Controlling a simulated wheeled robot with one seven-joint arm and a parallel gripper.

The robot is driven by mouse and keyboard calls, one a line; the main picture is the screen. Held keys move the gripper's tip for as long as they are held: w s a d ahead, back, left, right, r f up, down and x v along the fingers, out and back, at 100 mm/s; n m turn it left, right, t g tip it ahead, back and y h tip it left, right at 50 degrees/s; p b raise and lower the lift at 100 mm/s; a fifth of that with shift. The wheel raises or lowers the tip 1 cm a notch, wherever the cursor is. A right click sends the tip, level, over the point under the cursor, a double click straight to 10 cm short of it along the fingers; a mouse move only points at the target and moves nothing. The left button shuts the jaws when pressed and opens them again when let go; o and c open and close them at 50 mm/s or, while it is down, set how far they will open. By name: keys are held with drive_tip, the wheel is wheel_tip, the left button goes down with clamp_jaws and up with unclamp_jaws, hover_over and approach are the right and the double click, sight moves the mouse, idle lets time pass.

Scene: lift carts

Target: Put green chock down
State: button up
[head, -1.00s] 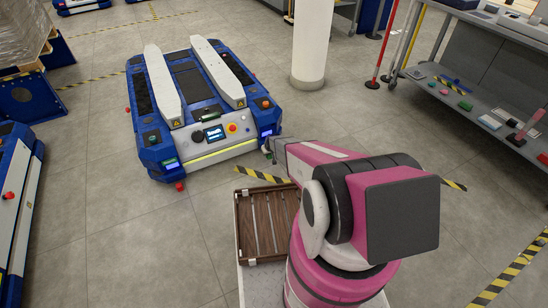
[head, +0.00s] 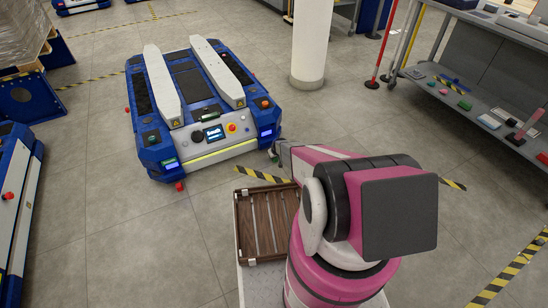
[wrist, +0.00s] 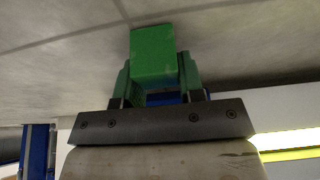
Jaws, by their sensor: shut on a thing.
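A green block, the green chock (wrist: 153,52), sits between the fingers of my gripper (wrist: 155,76) in the wrist view. The gripper is shut on it. Grey floor shows behind the chock. In the head view my gripper (head: 274,153) is beside the front right corner of the blue and white lift cart (head: 203,150). It is small and partly hidden by my pink arm there, and I cannot tell whether the chock touches the floor.
A wooden slatted tray (head: 238,225) lies beside my arm. Small red pieces (head: 180,187) are at the cart's corners. A white column (head: 310,45) stands behind. A grey shelf (head: 490,112) with small items is at the right. Open floor (head: 130,235) lies at front left.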

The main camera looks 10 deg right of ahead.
drive_tip(key=shift+f, duration=0.15)
drive_tip(key=o, duration=0.9)
drive_tip(key=shift+o, duration=0.2)
drive_tip(key=s+r, duration=0.5)
drive_tip(key=r, duration=0.5)
drive_tip(key=s+r+m+g, duration=0.1)
drive_tip(key=s+r, duration=0.4)
drive_tip(key=r, duration=0.5)
drive_tip(key=s+r, duration=0.5)
drive_tip(key=r, duration=0.5)
drive_tip(key=s+r+m+g+h, duration=0.1)
drive_tip(key=s+r+m+g, duration=0.1)
drive_tip(key=s+r, duration=2)
wheel_tip(320, 180, up, 2)
drive_tip(key=shift+s+m+g, duration=0.15)
drive_tip(key=shift+m+g, duration=0.15)
drive_tip(key=shift+g, duration=0.3)
